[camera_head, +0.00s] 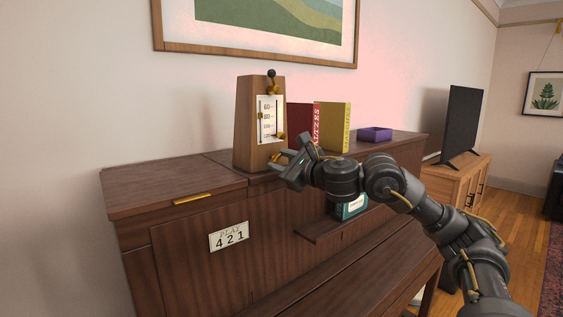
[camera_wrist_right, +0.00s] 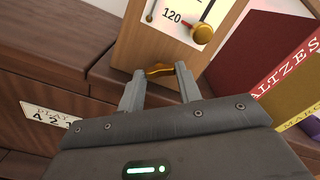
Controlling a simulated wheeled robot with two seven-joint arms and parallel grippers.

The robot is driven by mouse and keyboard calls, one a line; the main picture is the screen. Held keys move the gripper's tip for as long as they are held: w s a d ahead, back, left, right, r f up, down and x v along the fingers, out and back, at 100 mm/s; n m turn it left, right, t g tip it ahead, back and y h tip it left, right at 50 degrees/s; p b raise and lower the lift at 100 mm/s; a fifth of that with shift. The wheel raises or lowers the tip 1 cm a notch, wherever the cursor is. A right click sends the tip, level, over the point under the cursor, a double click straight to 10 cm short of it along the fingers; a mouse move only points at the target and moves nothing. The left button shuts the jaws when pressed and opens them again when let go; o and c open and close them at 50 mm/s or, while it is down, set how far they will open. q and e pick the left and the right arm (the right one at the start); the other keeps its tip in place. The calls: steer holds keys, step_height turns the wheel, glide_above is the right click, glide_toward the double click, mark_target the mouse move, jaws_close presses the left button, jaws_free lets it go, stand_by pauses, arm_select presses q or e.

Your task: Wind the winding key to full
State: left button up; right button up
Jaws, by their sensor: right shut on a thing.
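A wooden metronome (camera_head: 246,130) with a white scale stands on top of the upright piano. It also shows in the right wrist view (camera_wrist_right: 150,45). The gold winding key (camera_wrist_right: 159,70) is low on the metronome's front face. My right gripper (camera_head: 276,160) reaches in from the right at the metronome's lower front. In the right wrist view my right gripper (camera_wrist_right: 160,74) is shut on the winding key, with a finger on each side of it. The key's turn angle is hard to tell. My left gripper is not in view.
The piano top (camera_head: 165,185) is clear left of the metronome. Red (camera_head: 300,117) and yellow (camera_head: 336,128) books stand close on its right, then a purple box (camera_head: 375,134). A teal object (camera_head: 352,207) sits below my arm. A card reading 421 (camera_head: 229,236) is on the piano front.

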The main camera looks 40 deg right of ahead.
steer(key=m, duration=0.7)
steer(key=shift+p, duration=0.35)
steer(key=m+p, duration=0.1)
steer(key=m, duration=0.5)
steer(key=shift+r+m, duration=0.1)
steer(key=shift+m, duration=0.2)
steer(key=m+p, duration=0.1)
steer(key=m, duration=0.1)
steer(key=shift+m, duration=0.3)
steer(key=m+p, duration=0.1)
steer(key=m, duration=0.2)
steer(key=shift+m, duration=0.3)
arm_select(q)
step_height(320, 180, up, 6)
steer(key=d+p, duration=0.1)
steer(key=p, duration=0.1)
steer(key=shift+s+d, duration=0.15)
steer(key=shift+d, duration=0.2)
arm_select(e)
steer(key=shift+m, duration=2.5)
steer(key=o, duration=1)
